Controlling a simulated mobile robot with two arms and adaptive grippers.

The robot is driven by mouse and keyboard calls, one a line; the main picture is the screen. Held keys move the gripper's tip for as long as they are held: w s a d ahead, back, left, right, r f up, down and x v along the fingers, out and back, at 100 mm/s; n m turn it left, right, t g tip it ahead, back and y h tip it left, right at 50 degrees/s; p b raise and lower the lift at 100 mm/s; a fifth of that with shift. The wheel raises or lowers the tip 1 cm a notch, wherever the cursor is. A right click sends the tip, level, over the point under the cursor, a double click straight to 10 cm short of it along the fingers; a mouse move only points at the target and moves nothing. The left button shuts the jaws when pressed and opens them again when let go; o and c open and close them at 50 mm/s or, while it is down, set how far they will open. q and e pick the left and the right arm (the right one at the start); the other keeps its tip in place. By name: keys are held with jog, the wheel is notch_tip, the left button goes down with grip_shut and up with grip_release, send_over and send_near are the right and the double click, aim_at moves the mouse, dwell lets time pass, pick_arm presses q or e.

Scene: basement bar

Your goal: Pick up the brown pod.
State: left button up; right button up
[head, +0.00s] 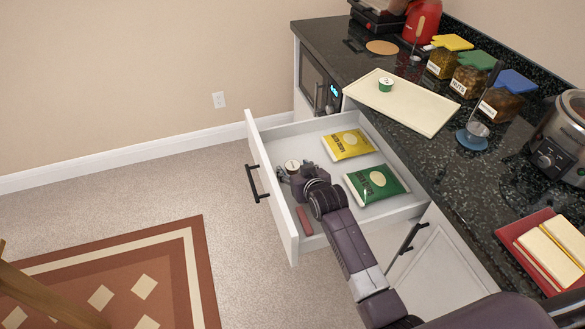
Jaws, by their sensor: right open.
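A small round pod with a pale lid and a brownish rim (292,166) is in the open white drawer (262,165), near its front left corner. My right gripper (293,173) reaches down into the drawer from the lower right. It is open, with its fingertips right at the pod, one seeming to lie on either side. The gripper hides part of the pod's lower side, and I cannot tell whether the fingers touch it. My left gripper is not in view.
The drawer also holds a yellow packet (348,144), a green packet (376,184) and a reddish bar (304,221). On the dark counter above, a green pod (386,85) sits on a cream tray (425,112). Labelled jars (468,82) stand behind it.

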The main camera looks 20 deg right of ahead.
jog(key=shift+w+f, duration=0.1)
jog(key=shift+w, duration=0.15)
jog(key=shift+c, duration=0.3)
jog(key=c, duration=0.7)
jog(key=shift+c, duration=0.3)
